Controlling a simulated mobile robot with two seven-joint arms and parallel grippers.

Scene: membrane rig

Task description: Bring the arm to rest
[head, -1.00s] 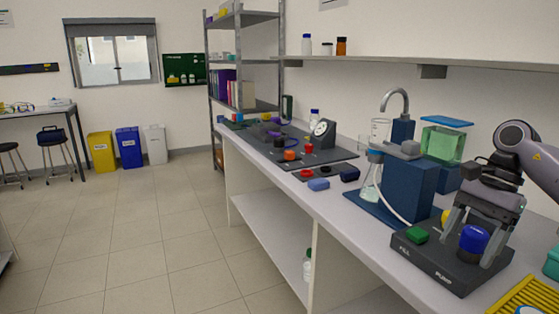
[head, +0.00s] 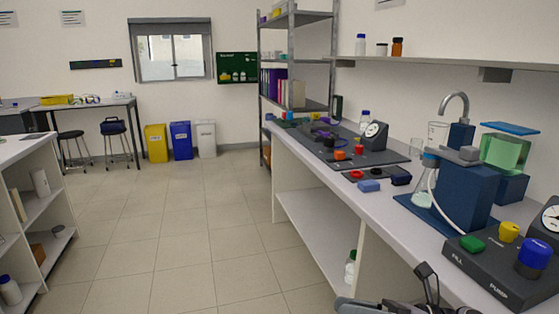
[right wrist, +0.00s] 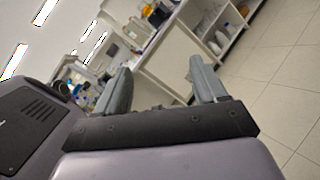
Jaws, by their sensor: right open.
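My right gripper shows at the bottom edge of the head view (head: 428,285), low in front of the bench (head: 325,186) and partly cut off. In the right wrist view its two grey fingers (right wrist: 155,88) stand wide apart with nothing between them. The dark control box (head: 497,275) with a green button (head: 472,244), a yellow knob (head: 509,232) and a blue knob (head: 535,254) is on the bench to the right, apart from the gripper. My left gripper is not in view.
The blue membrane rig (head: 466,190) with a flask and a curved tap stands on the bench behind the control box. A white shelf unit (head: 42,205) stands at the left. The tiled floor (head: 190,235) between is clear.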

